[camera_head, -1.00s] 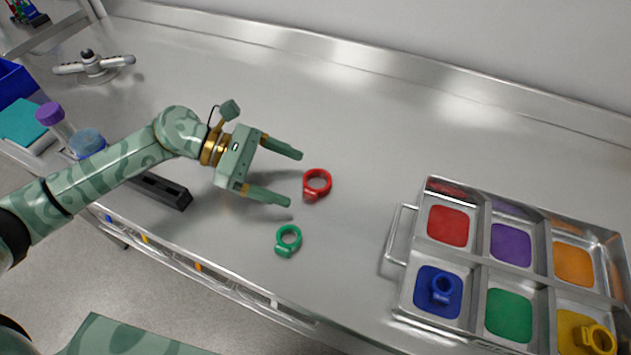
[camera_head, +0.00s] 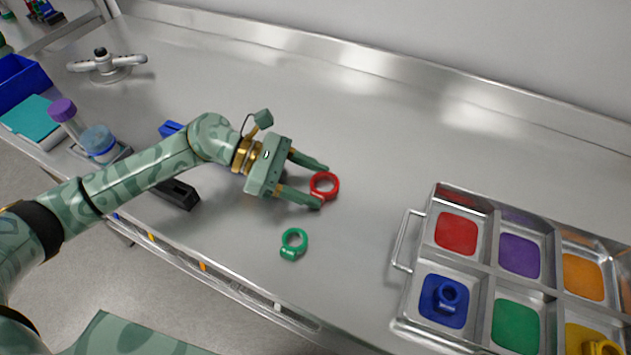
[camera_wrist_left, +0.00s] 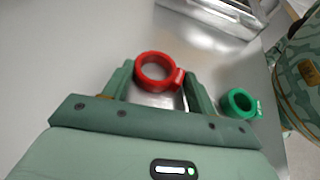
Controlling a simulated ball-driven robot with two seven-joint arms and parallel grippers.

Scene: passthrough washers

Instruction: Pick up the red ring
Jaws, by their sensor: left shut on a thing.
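The red ring (camera_head: 325,186) lies at the tips of my left gripper (camera_head: 322,185) on the metal counter. In the left wrist view the red ring (camera_wrist_left: 158,71) sits between the two green fingers of the left gripper (camera_wrist_left: 160,82), with its small tab toward the right finger. The left gripper is shut on the red ring. I cannot tell whether the ring is clear of the counter. My right gripper is not in view.
A green ring (camera_head: 294,243) lies on the counter, nearer the front edge. A metal tray (camera_head: 409,240) with coloured compartments stands at the right, holding a blue piece (camera_head: 447,295) and a yellow piece (camera_head: 603,347). The counter behind the red ring is clear.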

